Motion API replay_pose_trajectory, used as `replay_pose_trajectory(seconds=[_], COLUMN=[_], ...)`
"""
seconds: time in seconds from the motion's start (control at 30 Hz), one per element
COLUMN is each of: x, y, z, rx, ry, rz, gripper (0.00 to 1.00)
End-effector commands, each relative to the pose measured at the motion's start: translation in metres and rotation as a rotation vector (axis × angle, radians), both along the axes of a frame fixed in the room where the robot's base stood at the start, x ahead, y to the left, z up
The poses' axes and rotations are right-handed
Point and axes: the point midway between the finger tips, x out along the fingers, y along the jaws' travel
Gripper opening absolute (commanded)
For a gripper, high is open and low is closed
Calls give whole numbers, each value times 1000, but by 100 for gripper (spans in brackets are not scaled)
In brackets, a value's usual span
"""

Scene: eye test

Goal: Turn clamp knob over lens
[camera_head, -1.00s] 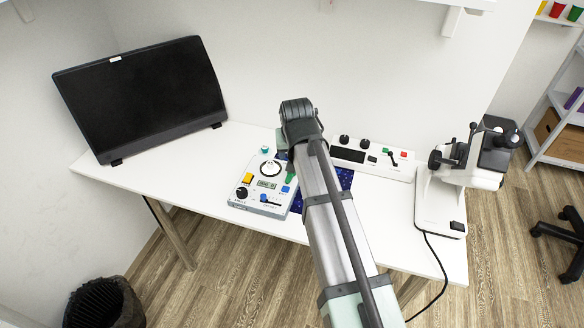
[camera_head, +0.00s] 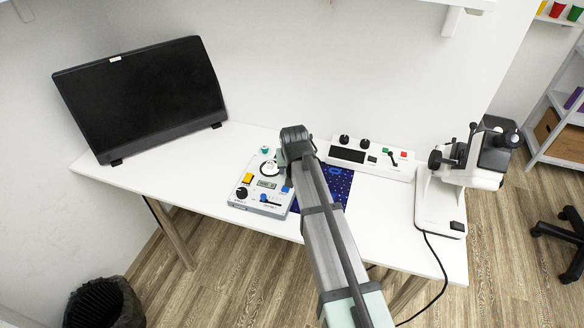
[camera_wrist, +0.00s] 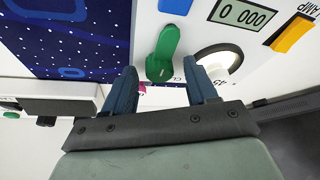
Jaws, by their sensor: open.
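The green clamp knob (camera_wrist: 163,55), an elongated lever, shows in the wrist view on the white control panel (camera_head: 258,193). The round white lens (camera_wrist: 222,57) lies to its right, partly behind the right finger; it also shows in the head view (camera_head: 269,168). The knob lies beside the lens, apart from it. My gripper (camera_wrist: 160,72) is open, its two blue fingers either side of the knob's near end. Whether they touch it I cannot tell. In the head view my arm hides the knob and the fingertips.
A dark blue patterned mat (camera_head: 336,190) lies right of the panel. Behind it stands a white console (camera_head: 395,172) with knobs and a lever. A microscope (camera_head: 440,200) stands at the right, a black monitor (camera_head: 145,95) at the left. The table (camera_head: 185,172) is clear at front left.

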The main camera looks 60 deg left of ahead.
Motion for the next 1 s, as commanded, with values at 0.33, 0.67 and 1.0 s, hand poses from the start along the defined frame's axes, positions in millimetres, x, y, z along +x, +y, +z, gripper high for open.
replay_pose_trajectory(seconds=[0.33,0.67,1.0], x=[0,0,0], y=[0,0,0], z=[0,0,0], rx=[0,-1,-1], ry=[0,0,-1], rz=[0,0,-22], gripper=[43,11,2])
